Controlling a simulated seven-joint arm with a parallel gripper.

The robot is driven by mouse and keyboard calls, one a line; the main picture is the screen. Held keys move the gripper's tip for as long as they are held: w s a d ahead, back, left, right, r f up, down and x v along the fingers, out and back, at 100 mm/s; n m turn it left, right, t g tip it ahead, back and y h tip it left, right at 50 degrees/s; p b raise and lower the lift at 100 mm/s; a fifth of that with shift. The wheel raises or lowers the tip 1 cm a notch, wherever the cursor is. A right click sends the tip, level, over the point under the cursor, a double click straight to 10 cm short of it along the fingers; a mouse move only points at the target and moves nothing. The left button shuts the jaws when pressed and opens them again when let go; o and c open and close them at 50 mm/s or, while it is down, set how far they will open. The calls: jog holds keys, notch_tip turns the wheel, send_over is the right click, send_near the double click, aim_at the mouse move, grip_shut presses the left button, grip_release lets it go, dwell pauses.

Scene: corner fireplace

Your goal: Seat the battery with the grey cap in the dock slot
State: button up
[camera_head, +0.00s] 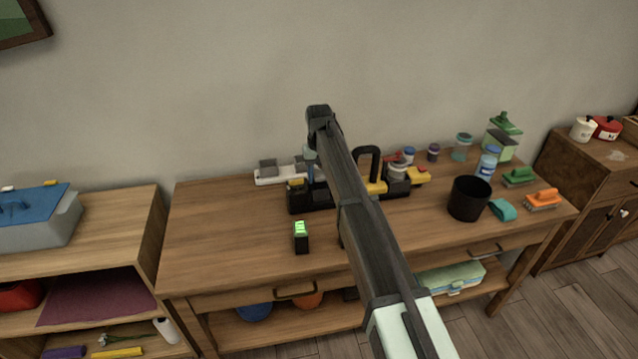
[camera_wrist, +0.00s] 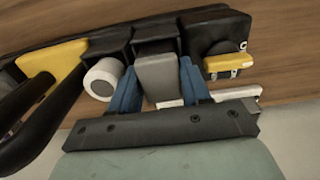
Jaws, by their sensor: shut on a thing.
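My gripper (camera_wrist: 157,88) has two blue fingers shut on a grey-capped battery (camera_wrist: 157,72); only its grey cap side shows. The cap lies right at the edge of a black slot (camera_wrist: 156,40) of the dock (camera_wrist: 218,22). I cannot tell how far, if at all, the battery is inside the slot. In the head view the black dock (camera_head: 312,201) stands on the table, and my gripper (camera_head: 312,172) is over its back part, partly hidden by my arm. The battery cannot be made out there.
A white-ended cylinder (camera_wrist: 103,79) is beside the left finger, and a yellow part (camera_wrist: 229,62) is to the right. A dark block with a green top (camera_head: 301,237) stands in front of the dock. A black cup (camera_head: 468,199) stands at right. The table's left is clear.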

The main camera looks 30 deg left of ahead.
notch_tip(320, 180, up, 9)
jog(key=shift+r, duration=0.1)
jog(key=shift+a, duration=0.25)
jog(key=w+a+n, duration=1.1)
jog(key=a+n, duration=0.2)
jog(key=n, duration=0.5)
jog(key=shift+a+f, duration=0.15)
jog(key=shift+f, duration=5.05)
